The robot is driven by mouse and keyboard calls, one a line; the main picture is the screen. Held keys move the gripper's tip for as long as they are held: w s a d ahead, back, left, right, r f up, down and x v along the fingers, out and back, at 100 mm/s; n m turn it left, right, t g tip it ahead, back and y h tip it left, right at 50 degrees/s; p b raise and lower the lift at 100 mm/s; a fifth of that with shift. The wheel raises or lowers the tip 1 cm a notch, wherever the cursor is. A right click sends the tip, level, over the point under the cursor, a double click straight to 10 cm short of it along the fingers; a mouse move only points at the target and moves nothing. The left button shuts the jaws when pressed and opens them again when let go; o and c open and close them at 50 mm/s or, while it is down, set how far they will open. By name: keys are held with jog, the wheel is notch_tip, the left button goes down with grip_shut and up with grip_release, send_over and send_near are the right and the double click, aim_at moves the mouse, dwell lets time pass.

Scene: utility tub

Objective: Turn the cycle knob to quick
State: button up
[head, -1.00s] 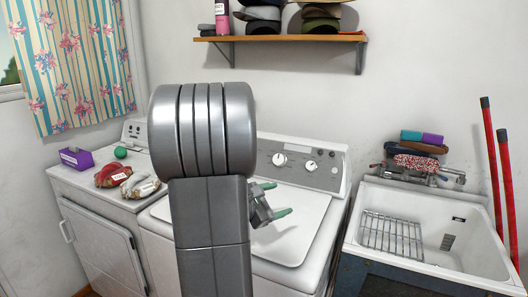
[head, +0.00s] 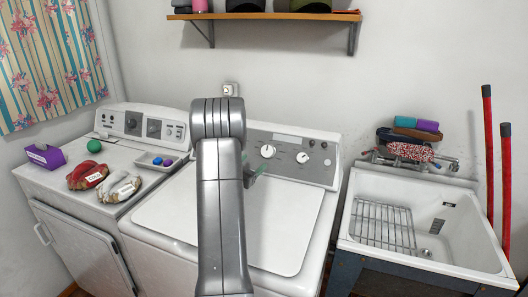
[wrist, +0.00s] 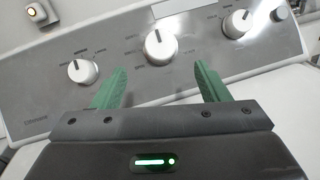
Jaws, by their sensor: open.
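The washer's grey control panel (head: 285,146) carries three large white knobs and a smaller one. In the wrist view they are the left knob (wrist: 82,71), middle knob (wrist: 160,48), right knob (wrist: 238,23) and small knob (wrist: 280,14). The middle knob's dark mark points about straight up. In the head view my gripper (head: 254,170) is partly hidden by my arm.
The white washer lid (head: 285,225) is clear. Left stands a second machine (head: 120,155) with a purple box (head: 45,156), green ball (head: 94,146), shoes (head: 105,182) and small tray (head: 150,167). Right is a sink (head: 430,255) with a rack. A shelf (head: 270,17) hangs above.

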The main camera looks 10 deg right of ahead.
aim_at(266, 151)
jog(key=p+x, duration=0.2)
jog(key=x, duration=0.7)
jog(key=shift+d, duration=0.1)
jog(key=c, duration=1)
jog(key=shift+f+m+b, duration=0.1)
jog(key=shift+m+b, duration=0.2)
jog(key=shift+b, duration=0.2)
jog(key=m+b, duration=0.1)
jog(key=m+g+b, duration=0.1)
jog(key=b, duration=0.1)
jog(key=shift+a+f+h, duration=0.2)
jog(key=shift+h, duration=0.2)
jog(key=m+g+b, duration=0.1)
jog(key=m+b, duration=0.1)
jog(key=shift+w+r+g+h+b, duration=0.1)
jog(key=shift+g+h+b, duration=0.2)
jog(key=shift+w+r+m+g+b, duration=0.1)
jog(key=shift+r+m+g+b, duration=0.1)
jog(key=shift+m+g+b, duration=0.8)
jog(key=shift+r+m+g+b, duration=0.15)
jog(key=shift+m+g+b, duration=0.25)
jog(key=shift+m, duration=1.1)
